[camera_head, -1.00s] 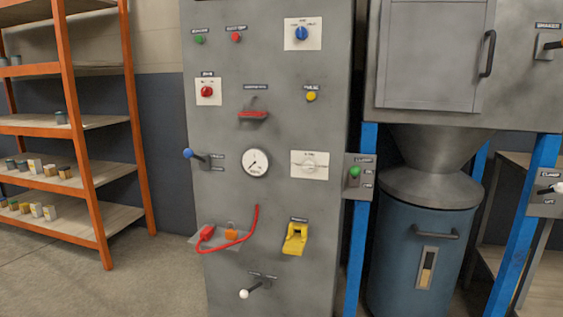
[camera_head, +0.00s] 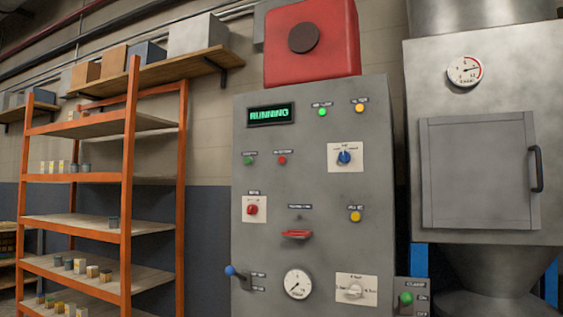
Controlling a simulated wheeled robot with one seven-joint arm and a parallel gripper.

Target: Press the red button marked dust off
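A small red button (camera_head: 282,160) sits on the front of the grey control cabinet (camera_head: 330,240), just right of a green button (camera_head: 248,160). It has a small dark label above it that is too blurred to read, so I cannot confirm it says dust off. A red knob (camera_head: 252,209) on a white plate sits lower left. My gripper is not in view.
A lit display (camera_head: 271,114) on the cabinet reads RUNNING. A blue-knobbed lever (camera_head: 232,271) and a green-knobbed lever (camera_head: 405,299) stick out. An orange shelf rack (camera_head: 128,190) stands left, a grey dust unit (camera_head: 415,140) right.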

